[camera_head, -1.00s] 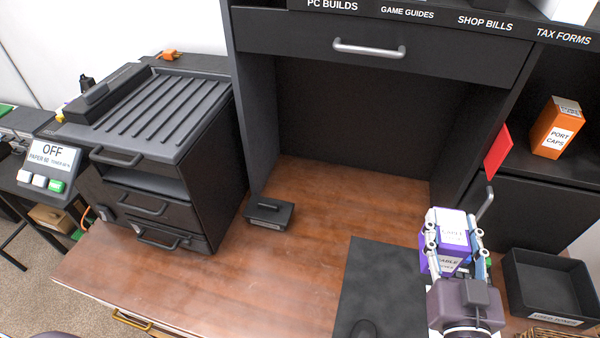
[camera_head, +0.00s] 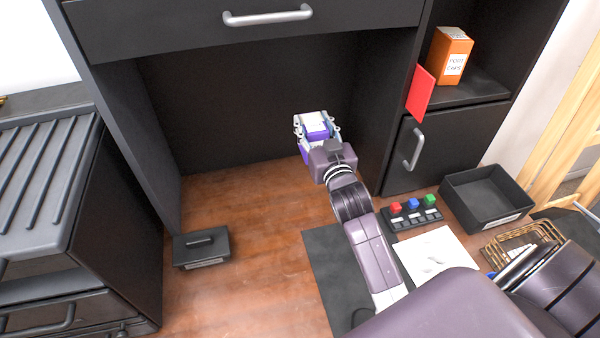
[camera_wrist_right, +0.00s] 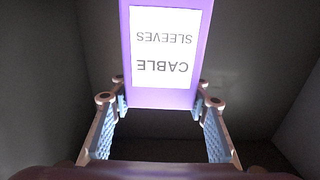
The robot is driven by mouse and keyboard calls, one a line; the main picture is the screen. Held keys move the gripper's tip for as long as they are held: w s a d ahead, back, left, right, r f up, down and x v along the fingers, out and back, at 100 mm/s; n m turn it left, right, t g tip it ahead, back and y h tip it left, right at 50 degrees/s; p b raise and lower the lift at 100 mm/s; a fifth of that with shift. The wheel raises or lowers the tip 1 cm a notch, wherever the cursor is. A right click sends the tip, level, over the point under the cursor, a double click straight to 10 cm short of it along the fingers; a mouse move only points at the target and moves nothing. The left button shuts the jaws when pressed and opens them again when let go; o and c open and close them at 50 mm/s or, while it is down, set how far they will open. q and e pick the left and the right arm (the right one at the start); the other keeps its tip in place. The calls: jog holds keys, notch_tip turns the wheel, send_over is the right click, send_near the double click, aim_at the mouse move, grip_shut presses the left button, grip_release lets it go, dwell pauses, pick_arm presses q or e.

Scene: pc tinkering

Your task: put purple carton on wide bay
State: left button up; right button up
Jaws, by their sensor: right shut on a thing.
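My right gripper (camera_head: 317,130) is shut on the purple carton (camera_head: 316,121), whose white top shows between the fingers. In the right wrist view, the carton (camera_wrist_right: 165,50) is upside down in the picture, with a white label reading CABLE SLEEVES, and the fingers (camera_wrist_right: 160,93) clasp its sides. The wide bay (camera_head: 240,110) is the large dark recess above the wooden desk, under the drawer. The gripper and carton are at its right part, in front of its back wall. I cannot tell whether the carton touches the desk. My left gripper is not in view.
A small black box (camera_head: 202,247) sits at the bay's front left. The red panel (camera_head: 421,92) and orange PORT CAPS box (camera_head: 450,57) are to the right. A black tray (camera_head: 487,197) and button pad (camera_head: 412,215) are at right. The bay's wooden floor left of the carton is clear.

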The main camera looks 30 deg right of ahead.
notch_tip(320, 180, down, 10)
jog(key=shift+f+b, duration=0.15)
jog(key=shift+b, duration=0.15)
jog(key=shift+f, duration=2.4)
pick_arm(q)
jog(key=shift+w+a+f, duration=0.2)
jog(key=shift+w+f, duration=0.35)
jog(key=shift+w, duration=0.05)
pick_arm(e)
jog(key=o, duration=0.8)
jog(key=shift+f+b, duration=0.15)
jog(key=shift+b, duration=0.2)
jog(key=o, duration=0.4)
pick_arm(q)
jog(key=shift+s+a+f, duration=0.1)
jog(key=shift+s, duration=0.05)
pick_arm(e)
jog(key=shift+o, duration=0.2)
